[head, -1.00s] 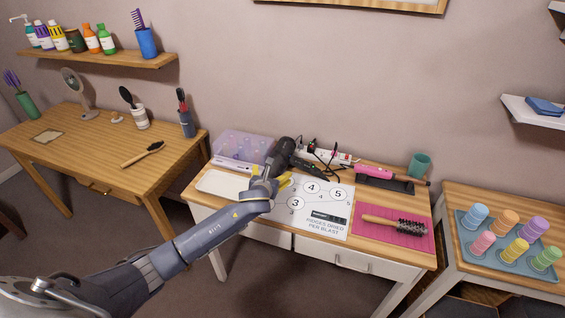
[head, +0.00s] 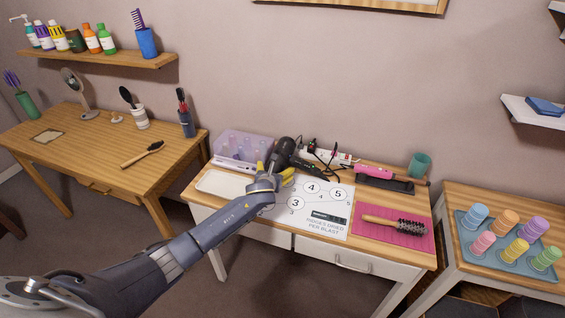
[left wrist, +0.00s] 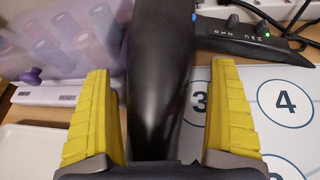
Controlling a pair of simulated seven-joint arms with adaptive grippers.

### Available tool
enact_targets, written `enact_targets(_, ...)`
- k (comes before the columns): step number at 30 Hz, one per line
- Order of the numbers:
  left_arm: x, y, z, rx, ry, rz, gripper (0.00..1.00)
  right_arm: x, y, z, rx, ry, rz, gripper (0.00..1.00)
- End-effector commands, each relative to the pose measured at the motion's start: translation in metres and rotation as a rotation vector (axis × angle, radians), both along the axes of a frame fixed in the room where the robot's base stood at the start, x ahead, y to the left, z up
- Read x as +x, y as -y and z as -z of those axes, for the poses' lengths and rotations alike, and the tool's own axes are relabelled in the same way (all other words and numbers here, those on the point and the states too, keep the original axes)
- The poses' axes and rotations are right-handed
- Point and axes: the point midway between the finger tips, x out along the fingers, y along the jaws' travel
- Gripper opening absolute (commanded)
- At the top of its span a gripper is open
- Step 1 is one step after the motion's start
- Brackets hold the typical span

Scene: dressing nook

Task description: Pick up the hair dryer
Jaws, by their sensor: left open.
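The hair dryer (head: 283,153) is black and lies at the back of the middle table, its cord running off to the right. In the left wrist view its dark body (left wrist: 160,75) stands between the two yellow fingers. My left gripper (head: 275,178) is open around it, with a gap visible on the right side; contact on the left side is hard to tell. In the left wrist view my left gripper (left wrist: 165,120) has one finger on each side of the body. In the head view my gripper hides part of the hair dryer. My right gripper is not in view.
A clear purple box (head: 243,146) stands left of the dryer, and a white tray (head: 222,184) lies in front of it. A numbered white sheet (head: 315,222), a pink mat (head: 375,232) with a round brush (head: 395,224), and a pink styling iron (head: 375,170) are to the right.

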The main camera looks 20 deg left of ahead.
Motion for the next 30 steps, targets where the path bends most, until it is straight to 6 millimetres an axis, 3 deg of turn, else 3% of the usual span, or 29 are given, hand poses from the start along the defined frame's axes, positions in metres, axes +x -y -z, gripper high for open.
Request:
enact_targets(6,0.0002,0.0001,-0.0001,0.0,0.0,0.0,0.92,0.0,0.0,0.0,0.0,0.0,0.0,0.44)
enact_targets(27,-0.0001,-0.0006,0.0002,0.001,0.0,-0.001,0.11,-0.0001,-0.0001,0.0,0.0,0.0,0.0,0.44)
enact_targets(30,-0.0001,-0.0008,0.0004,0.002,-0.001,-0.002,0.11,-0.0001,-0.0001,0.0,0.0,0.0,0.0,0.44)
